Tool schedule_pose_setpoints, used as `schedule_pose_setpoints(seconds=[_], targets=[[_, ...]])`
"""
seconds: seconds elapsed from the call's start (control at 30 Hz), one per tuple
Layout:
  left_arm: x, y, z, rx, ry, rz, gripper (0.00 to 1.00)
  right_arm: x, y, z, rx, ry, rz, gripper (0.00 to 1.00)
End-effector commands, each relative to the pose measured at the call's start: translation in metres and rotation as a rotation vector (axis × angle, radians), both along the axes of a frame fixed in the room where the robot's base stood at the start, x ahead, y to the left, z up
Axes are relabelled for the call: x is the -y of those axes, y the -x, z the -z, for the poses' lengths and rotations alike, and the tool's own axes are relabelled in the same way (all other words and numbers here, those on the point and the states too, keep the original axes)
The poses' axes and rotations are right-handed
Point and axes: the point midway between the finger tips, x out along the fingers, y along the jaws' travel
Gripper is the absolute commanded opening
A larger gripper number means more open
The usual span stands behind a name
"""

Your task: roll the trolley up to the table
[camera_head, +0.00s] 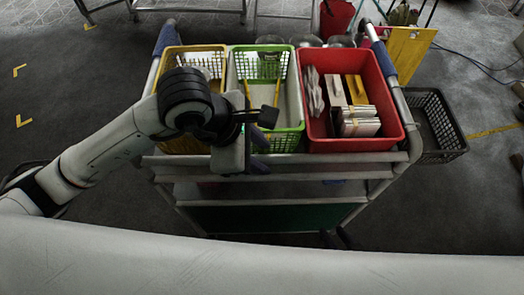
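The trolley (290,174) stands upright in front of me, with pale rails, lower shelves and a blue grip on each upper side. It carries a yellow basket (196,50), a green basket (290,72) and a red bin (387,88). My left arm reaches over its near left corner. My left gripper (261,152) is at the near edge, below the green basket; its two dark fingers look spread apart. I cannot tell whether it touches the rail. My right gripper is out of view. No tabletop is clearly visible; a metal frame (190,10) shows at the top left.
A black crate (440,147) lies on the floor right of the trolley. A yellow panel (408,50), a red object (337,18) and glass-like round items (308,40) are behind it. A cable (470,60) runs at the right. Grey floor left of the trolley is clear.

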Motion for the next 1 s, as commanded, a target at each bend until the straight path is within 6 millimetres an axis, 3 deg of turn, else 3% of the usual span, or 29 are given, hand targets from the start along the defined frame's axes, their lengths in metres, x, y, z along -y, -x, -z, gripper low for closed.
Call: schedule_pose_setpoints(seconds=[0.37,0.6,1.0], targets=[[0.0033,-0.0015,0.0071,0.000,0.001,0.001,0.36,-0.0002,-0.0093,-0.0059,0.021,-0.001,0.000,0.27],[0.0031,-0.0014,0.0068,0.000,0.001,0.001,0.00,-0.0001,-0.0082,-0.0054,0.019,-0.001,0.000,0.27],[-0.0039,-0.0100,0.0077,0.004,-0.001,-0.015,0.00,0.0001,-0.0057,0.0001,0.013,-0.001,0.000,0.27]])
